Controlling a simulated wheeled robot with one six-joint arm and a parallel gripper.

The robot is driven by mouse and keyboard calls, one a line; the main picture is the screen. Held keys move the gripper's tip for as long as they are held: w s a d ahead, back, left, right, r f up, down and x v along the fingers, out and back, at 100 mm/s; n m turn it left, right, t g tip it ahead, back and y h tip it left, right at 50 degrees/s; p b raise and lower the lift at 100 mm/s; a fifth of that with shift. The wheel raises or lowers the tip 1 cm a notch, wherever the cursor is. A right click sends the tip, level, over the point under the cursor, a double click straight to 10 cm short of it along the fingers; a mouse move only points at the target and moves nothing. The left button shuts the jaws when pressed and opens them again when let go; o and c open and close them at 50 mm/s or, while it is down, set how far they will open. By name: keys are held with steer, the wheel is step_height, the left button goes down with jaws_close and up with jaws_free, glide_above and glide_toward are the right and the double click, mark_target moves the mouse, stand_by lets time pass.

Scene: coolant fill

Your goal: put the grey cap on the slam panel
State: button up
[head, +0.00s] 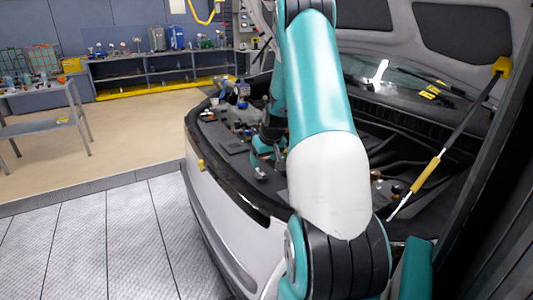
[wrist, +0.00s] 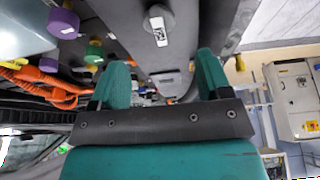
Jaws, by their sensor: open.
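My gripper (wrist: 162,60) shows in the wrist view with its two teal fingers spread wide apart and nothing held between them. A round grey cap (wrist: 158,17) with a white label sits on a long dark panel, beyond the fingertips and apart from them. That dark panel, which looks like the slam panel (wrist: 125,14), runs past the fingers. In the head view the slam panel (head: 236,147) lies along the car's front edge, with several small objects on it. My arm hides part of the engine bay there, and I cannot make out the grey cap.
In the wrist view, a purple cap (wrist: 63,22), a green cap (wrist: 93,53) and orange hoses (wrist: 45,85) lie left of the panel. In the head view, a yellow-marked hood strut (head: 425,175) stands right of my arm. The floor left of the car (head: 90,240) is clear.

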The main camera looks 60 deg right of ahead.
steer(key=w+a+r+n+y, duration=0.15)
steer(key=a+r, duration=0.25)
steer(key=a, duration=0.7)
steer(key=w+a+r+n+y, duration=0.1)
steer(key=a+r+n, duration=0.25)
steer(key=a, duration=0.75)
steer(key=w+a+r+n+y, duration=0.15)
steer(key=a+r, duration=0.35)
steer(key=a, duration=0.5)
steer(key=s+a+r+n+g+y, duration=0.1)
steer(key=s+a+n+g, duration=0.1)
steer(key=s+a, duration=0.8)
steer(key=s+a+r+n+g+y, duration=0.1)
steer(key=s+a+n, duration=0.3)
steer(key=s+a, duration=0.6)
steer(key=shift+a+r+g, duration=0.3)
steer(key=shift+r+g, duration=0.2)
steer(key=shift+r, duration=0.3)
